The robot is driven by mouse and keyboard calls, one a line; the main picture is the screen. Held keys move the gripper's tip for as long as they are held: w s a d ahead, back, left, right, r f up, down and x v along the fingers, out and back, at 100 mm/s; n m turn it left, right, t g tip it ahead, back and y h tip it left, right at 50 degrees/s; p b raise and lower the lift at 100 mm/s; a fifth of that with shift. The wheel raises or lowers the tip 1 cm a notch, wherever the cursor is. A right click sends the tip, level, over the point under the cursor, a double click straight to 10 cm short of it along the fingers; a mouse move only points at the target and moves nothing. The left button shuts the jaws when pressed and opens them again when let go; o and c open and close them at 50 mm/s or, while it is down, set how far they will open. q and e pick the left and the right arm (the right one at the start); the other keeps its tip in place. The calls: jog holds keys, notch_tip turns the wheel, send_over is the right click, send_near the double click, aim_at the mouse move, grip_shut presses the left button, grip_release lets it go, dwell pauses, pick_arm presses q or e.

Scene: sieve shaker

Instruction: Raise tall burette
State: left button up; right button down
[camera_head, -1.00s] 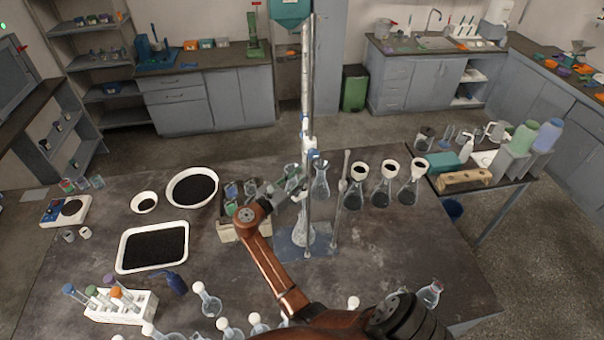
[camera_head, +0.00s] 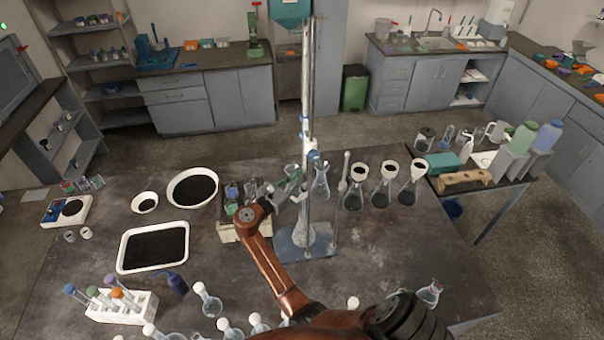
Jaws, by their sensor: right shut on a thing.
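The tall burette (camera_head: 305,75) stands upright as a thin pale tube beside a metal stand rod (camera_head: 311,95). The exact contact is small and partly hidden by the fingers. Below it, a clear conical flask (camera_head: 303,236) stands on the blue stand base (camera_head: 290,251). My left gripper is not in view.
A shorter rod (camera_head: 342,195) stands to the right, then several flasks with dark-filled funnels (camera_head: 388,171). A box of small vials (camera_head: 228,229) is close left of the gripper. A tray of dark grains (camera_head: 153,247) lies further left.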

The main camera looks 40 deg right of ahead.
notch_tip(320, 180, up, 8)
jog(key=p, duration=0.6)
jog(key=shift+f, duration=0.25)
dwell(0.4)
jog(key=c, duration=1.9)
grip_release()
jog(key=shift+f, duration=0.1)
jog(key=shift+a, duration=0.1)
jog(key=shift+s+a+r+p, duration=0.2)
jog(key=shift+s+a+r, duration=0.15)
jog(key=shift+a+r, duration=1.15)
jog(key=shift+s+a+r+p, duration=0.3)
jog(key=shift+a+r, duration=0.55)
jog(key=shift+a, duration=1.2)
jog(key=shift+s+a+r+p, duration=0.1)
jog(key=shift+s+a+r, duration=0.35)
jog(key=shift+a+r, duration=1.05)
jog(key=shift+a+f, duration=0.25)
jog(key=shift+f, duration=0.15)
